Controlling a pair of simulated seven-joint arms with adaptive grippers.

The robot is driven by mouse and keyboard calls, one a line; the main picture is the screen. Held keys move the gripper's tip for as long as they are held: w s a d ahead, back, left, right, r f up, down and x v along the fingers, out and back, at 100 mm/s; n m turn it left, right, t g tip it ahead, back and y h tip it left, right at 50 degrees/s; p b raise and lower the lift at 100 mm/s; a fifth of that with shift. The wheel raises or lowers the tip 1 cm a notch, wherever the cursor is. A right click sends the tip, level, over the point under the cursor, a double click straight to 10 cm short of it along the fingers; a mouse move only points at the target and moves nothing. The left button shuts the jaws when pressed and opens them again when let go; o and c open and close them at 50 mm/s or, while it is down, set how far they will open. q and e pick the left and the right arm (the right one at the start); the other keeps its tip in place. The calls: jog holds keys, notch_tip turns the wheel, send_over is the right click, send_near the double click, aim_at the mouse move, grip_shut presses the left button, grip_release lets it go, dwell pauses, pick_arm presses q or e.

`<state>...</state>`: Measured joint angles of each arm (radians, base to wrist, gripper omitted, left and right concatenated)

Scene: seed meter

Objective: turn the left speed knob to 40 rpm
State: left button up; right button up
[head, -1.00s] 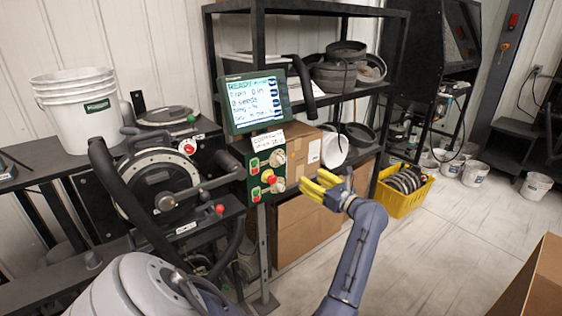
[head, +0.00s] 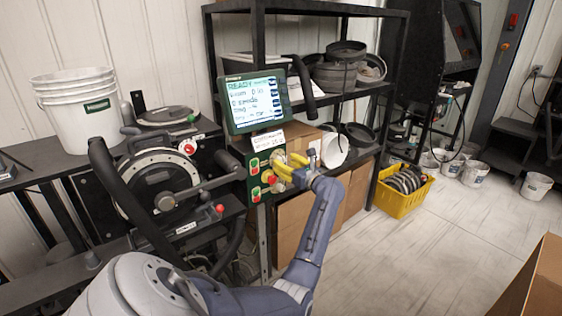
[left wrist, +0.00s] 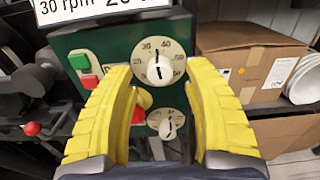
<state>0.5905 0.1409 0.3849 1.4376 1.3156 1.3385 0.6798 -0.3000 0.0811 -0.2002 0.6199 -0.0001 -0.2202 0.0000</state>
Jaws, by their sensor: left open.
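The green control box (left wrist: 100,42) has an upper white dial (left wrist: 160,62) with printed numbers such as 30, 40 and 50 and a knob with a dark mark. A lower white dial (left wrist: 167,123) has its own knob. I cannot read which dial is for the left side. My left gripper (head: 281,166) is open, with its yellow fingers pointing at the box front. In the left wrist view, the upper dial shows between the fingertips; contact cannot be told. In the head view, the fingers partly cover the dials. My right gripper is not in view.
The display (head: 253,101) above reads READY. A shelf with cardboard boxes stands behind. A yellow crate (head: 402,207) is on the floor to the right.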

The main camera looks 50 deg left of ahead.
pick_arm(q)
jog(key=shift+a, duration=1.35)
jog(key=shift+c, duration=0.5)
grip_shut()
